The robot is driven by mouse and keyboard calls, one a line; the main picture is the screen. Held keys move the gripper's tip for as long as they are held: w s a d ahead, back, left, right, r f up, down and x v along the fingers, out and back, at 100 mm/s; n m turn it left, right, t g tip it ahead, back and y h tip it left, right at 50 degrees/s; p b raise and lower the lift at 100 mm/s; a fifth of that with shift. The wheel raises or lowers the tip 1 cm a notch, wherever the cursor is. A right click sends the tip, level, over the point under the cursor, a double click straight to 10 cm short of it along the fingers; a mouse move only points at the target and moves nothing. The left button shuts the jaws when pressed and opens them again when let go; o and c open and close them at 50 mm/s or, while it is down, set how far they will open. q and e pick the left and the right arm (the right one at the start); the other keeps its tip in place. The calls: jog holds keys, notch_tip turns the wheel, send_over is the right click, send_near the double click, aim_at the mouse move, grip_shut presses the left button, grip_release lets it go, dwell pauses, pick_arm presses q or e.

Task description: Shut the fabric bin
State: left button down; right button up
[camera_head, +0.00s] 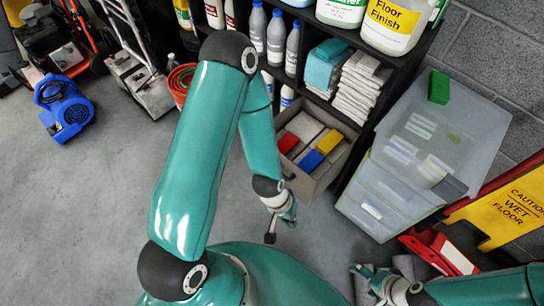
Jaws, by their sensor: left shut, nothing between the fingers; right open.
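The fabric bin (314,187) is a beige open-topped box at the bottom of the black shelf unit. It sticks out from the shelf towards me, with red, blue, yellow and whitish pads visible inside. My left arm reaches over from above, and its gripper (280,228) is shut and empty, low in front of the bin's near left side. Whether it touches the bin cannot be told, as the forearm and wrist hide the bin's left corner. My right gripper (366,280) is open and empty at the lower right, well apart from the bin.
A translucent drawer unit (388,187) stands right of the bin, with a green sponge (439,87) on top. A yellow wet floor sign (507,212) and a red item (440,252) are at the right. A blue blower (66,110) stands left.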

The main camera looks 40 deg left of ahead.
jog(key=shift+o, duration=0.2)
notch_tip(320, 180, down, 11)
jog(key=b, duration=0.9)
pick_arm(q)
jog(key=w+a+f+n+t+y+b, duration=0.1)
jog(key=w+a+f+n+b, duration=0.1)
jog(key=a+f+n+b, duration=0.45)
jog(key=w+a+f+n+t+b, duration=0.2)
jog(key=w+a+n+b, duration=0.15)
jog(key=a+n, duration=0.55)
jog(key=w+a+r+n+t+y+b, duration=0.25)
jog(key=a+n+t+b, duration=0.35)
jog(key=n+b, duration=0.85)
jog(key=shift+n+h, duration=0.35)
jog(key=shift+n, duration=0.25)
jog(key=shift+w+r+b+x, duration=0.4)
jog(key=shift+b+x, duration=0.25)
jog(key=shift+x, duration=1.45)
jog(key=shift+w+r+b+x, duration=0.35)
jog(key=shift+b+x, duration=0.35)
jog(key=shift+x, duration=1.4)
jog(key=shift+w+r+b+x, duration=0.35)
jog(key=shift+b+x, duration=0.3)
jog(key=shift+x, duration=1.45)
pick_arm(e)
notch_tip(320, 180, down, 28)
